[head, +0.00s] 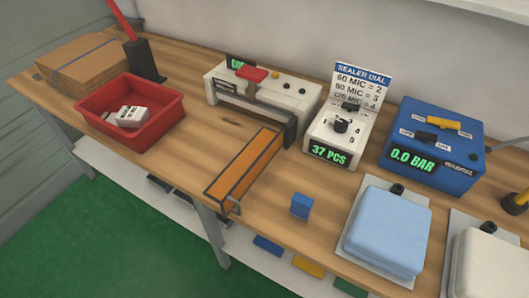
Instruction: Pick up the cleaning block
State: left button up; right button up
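A small blue block (301,206) sits on the wooden workbench near its front edge, in the middle right of the head view. It looks like the cleaning block. It stands apart from the orange tray-like strip on its left and the light blue padded item on its right. Neither of my grippers is in view.
Around it are the orange strip (246,166), a white sealer (290,90), a white dial box (335,135), a blue gauge box (455,155) and a light blue pad (388,232). A red bin (165,130) stands left. Bare wood lies behind the block.

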aim_at(302, 205)
jog(key=k+j+z, duration=0.1)
jog(key=j, duration=0.3)
jog(key=k+j, duration=0.15)
jog(key=j, duration=0.2)
jog(key=k+j+z, duration=0.15)
jog(key=j, duration=0.25)
jog(key=k+j, duration=0.1)
jog(key=j, duration=0.25)
jog(key=k+j+z, duration=0.15)
jog(key=j, duration=0.25)
